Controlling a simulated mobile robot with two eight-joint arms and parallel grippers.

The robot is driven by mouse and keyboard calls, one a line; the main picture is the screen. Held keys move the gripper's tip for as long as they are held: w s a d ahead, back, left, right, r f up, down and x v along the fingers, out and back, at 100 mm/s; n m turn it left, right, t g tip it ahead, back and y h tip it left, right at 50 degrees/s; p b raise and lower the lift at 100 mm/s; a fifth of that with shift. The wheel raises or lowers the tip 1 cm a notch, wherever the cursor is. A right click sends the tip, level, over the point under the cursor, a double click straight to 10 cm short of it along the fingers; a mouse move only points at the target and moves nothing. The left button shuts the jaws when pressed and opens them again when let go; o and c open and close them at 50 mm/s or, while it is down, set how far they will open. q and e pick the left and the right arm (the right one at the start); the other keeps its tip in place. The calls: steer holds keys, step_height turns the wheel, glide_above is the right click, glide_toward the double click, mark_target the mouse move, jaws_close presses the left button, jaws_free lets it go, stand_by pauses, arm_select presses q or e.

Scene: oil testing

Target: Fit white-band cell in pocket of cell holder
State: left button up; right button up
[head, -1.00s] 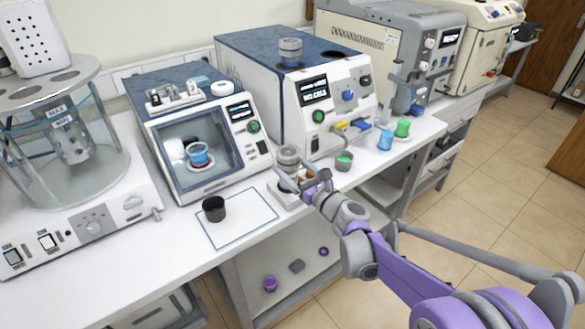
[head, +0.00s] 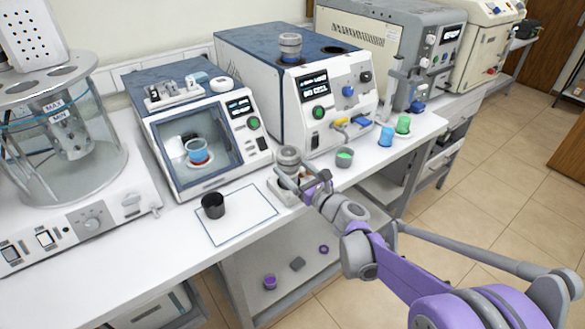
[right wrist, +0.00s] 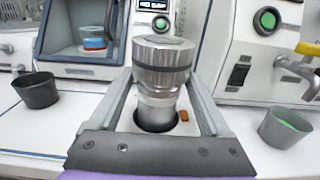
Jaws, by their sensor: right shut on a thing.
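My right gripper (head: 288,174) is shut on a silver metal cell (right wrist: 162,62) with a knurled lid. The cell stands upright between the fingers in the right wrist view and also shows in the head view (head: 289,154). The holder's top, with a small orange mark, shows between the fingers (right wrist: 199,126). My left gripper is not in view.
Another metal cell (head: 290,46) stands on the blue-topped machine (head: 262,50). A black cup (head: 213,206) sits on an outlined mat (head: 240,220) left of the holder. A grey cup with green contents (head: 344,158) is close on the right.

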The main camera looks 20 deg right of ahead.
steer(key=shift+f+b, duration=0.6)
steer(key=shift+f, duration=0.15)
steer(key=o, duration=1.5)
steer(key=shift+s, duration=0.1)
steer(key=v, duration=1)
steer(key=shift+s+d+r, duration=0.1)
steer(key=shift+s+d, duration=0.05)
steer(key=shift+s, duration=0.15)
